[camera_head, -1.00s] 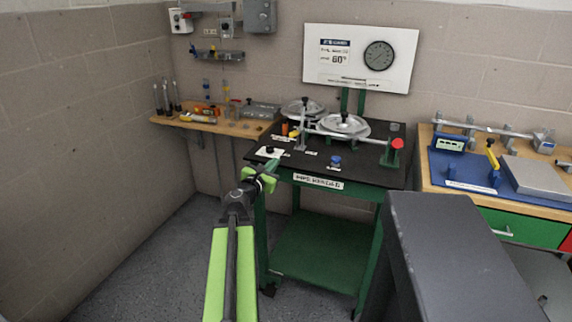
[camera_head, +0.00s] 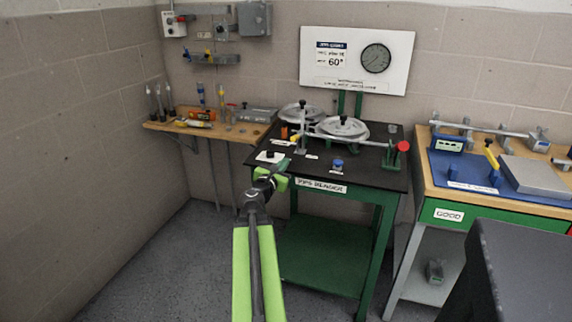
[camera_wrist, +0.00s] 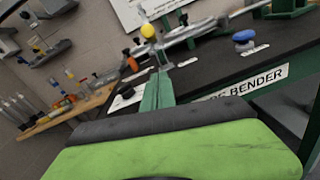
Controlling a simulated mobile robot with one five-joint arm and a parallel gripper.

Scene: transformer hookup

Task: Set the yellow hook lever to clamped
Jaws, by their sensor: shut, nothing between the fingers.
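A yellow-handled lever (camera_head: 491,155) stands tilted on a blue mount on the blue plate (camera_head: 455,165) of the right bench. In the wrist view a yellow ball knob (camera_wrist: 148,30) tops a thin post by the pipe bender's bar; the head view shows a dark knob (camera_head: 302,104) on a post there, so I cannot tell if they match. My gripper (camera_head: 282,165) is shut and empty at the front left edge of the black-topped bender table (camera_head: 375,178). Its green finger (camera_wrist: 157,92) shows in the wrist view, apart from the yellow knob. It is far left of the yellow-handled lever.
The bender's round metal discs (camera_head: 342,128), a red knob (camera_head: 403,146) and a blue knob (camera_head: 338,164) stand on the black table. A wooden shelf (camera_head: 225,133) with small parts is at left. A dark grey block (camera_head: 520,270) fills the lower right. Floor shows between the tables.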

